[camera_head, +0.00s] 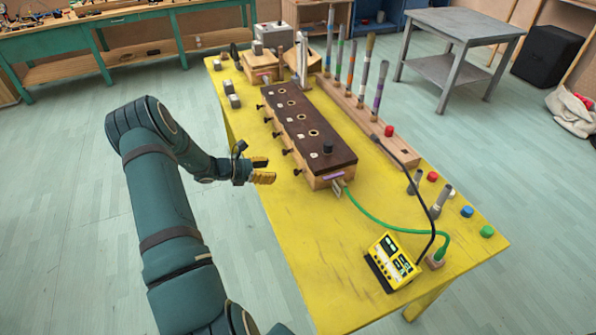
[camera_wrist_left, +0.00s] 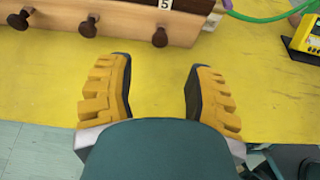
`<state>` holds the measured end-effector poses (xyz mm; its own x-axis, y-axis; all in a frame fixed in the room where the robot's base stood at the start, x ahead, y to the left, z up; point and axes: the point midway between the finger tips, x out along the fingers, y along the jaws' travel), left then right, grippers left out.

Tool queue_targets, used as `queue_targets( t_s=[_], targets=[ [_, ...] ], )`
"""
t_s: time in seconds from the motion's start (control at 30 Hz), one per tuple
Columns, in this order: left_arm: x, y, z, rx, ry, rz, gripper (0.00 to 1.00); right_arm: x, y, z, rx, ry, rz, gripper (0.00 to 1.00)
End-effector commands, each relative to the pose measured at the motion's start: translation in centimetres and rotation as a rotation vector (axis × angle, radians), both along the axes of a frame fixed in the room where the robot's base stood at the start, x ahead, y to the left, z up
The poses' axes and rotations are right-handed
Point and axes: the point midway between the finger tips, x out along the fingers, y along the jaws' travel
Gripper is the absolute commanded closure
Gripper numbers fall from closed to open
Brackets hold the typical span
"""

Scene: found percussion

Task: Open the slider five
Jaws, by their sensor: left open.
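A long wooden box (camera_head: 325,150) with a dark brown top stands on the yellow table, with several dark slider knobs along its left side. The nearest-end knob (camera_head: 297,171) appears to be slider five; in the left wrist view a dark knob marked 5 (camera_wrist_left: 160,37) sits ahead of my fingers, against the box's wooden side. My left gripper (camera_head: 268,170) is open and empty, left of this knob and apart from it. In the left wrist view its yellow fingers (camera_wrist_left: 158,72) are spread over the yellow tabletop, with the knob in line with the gap. My right gripper is out of view.
A green cable (camera_head: 385,228) runs from the box's near end past a yellow meter (camera_head: 392,262). A wooden rack (camera_head: 350,105) of upright coloured tubes stands behind the box. The tabletop (camera_head: 265,185) left of the box is clear near my gripper.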

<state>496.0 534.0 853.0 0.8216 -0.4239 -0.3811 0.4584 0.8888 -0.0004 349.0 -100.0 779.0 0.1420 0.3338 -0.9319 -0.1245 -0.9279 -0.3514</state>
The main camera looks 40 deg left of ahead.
Motion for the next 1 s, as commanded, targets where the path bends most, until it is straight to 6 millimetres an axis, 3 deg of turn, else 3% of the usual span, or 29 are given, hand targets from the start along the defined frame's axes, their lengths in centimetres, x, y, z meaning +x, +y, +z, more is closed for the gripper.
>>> queue_targets(
  t_s=[0.3,0.5,0.7,1.0],
  targets=[
    [5.3,-2.9,-2.6,-0.001,0.0,-0.004,0.47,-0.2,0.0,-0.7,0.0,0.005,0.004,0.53],
    [7.7,-4.1,-3.7,0.0,0.0,-0.004,0.47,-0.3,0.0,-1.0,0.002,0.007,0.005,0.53],
    [8.8,-4.6,-4.1,0.001,0.0,-0.003,0.47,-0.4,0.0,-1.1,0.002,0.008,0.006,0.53],
    [8.9,-4.7,-4.2,0.001,0.001,-0.002,0.47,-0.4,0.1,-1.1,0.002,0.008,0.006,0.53]
  ],
)
